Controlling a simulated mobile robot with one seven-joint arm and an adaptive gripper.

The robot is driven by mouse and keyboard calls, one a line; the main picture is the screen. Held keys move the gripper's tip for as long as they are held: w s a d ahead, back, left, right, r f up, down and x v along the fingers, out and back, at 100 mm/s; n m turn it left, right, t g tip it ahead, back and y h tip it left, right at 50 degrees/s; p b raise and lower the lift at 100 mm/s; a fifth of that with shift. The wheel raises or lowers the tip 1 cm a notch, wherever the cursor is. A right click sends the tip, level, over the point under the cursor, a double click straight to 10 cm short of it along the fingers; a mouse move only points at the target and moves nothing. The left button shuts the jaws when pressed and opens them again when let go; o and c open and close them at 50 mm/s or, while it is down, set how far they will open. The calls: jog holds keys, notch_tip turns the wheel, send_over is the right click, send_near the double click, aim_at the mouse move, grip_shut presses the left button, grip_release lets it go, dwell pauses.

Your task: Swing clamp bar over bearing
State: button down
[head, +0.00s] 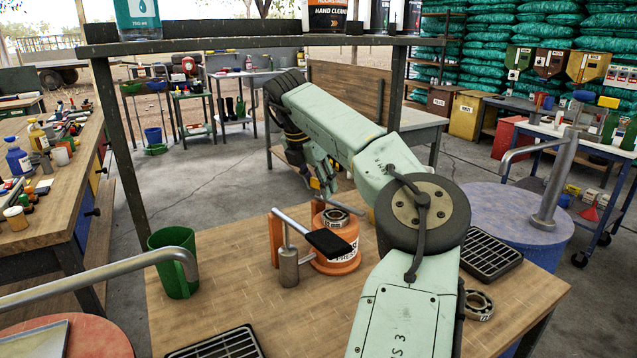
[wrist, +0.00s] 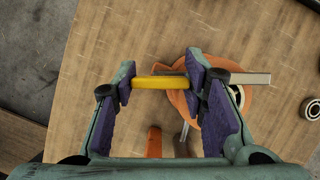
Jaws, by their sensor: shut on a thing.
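The orange press (head: 338,250) stands on the wooden table with a bearing (head: 335,217) on top; in the wrist view, the press (wrist: 190,62) and bearing (wrist: 236,94) are partly hidden by my right finger. My gripper (head: 322,182) is above and behind the press. In the wrist view, my gripper (wrist: 160,84) is shut on a yellow bar (wrist: 160,83) spanning its purple pads. A flat silver bar (wrist: 250,78) extends right, roughly in line with the yellow bar and beside the bearing. Any join between them is hidden by the finger.
A green mug (head: 174,265) stands left. A loose bearing (head: 479,305) and black grate (head: 484,255) lie right. A shelf (head: 260,42) crosses behind.

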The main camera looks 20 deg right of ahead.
jog(key=shift+r+m+g+h+p, duration=0.1)
jog(key=shift+m+g+h+p, duration=0.2)
jog(key=shift+m, duration=0.7)
jog(key=shift+r+m+g+h+p, duration=0.15)
jog(key=shift+m+g, duration=0.25)
jog(key=shift+m, duration=0.6)
jog(key=shift+f, duration=0.15)
jog(key=c, duration=1)
grip_release()
jog(key=shift+f, duration=0.1)
jog(key=shift+o, duration=0.2)
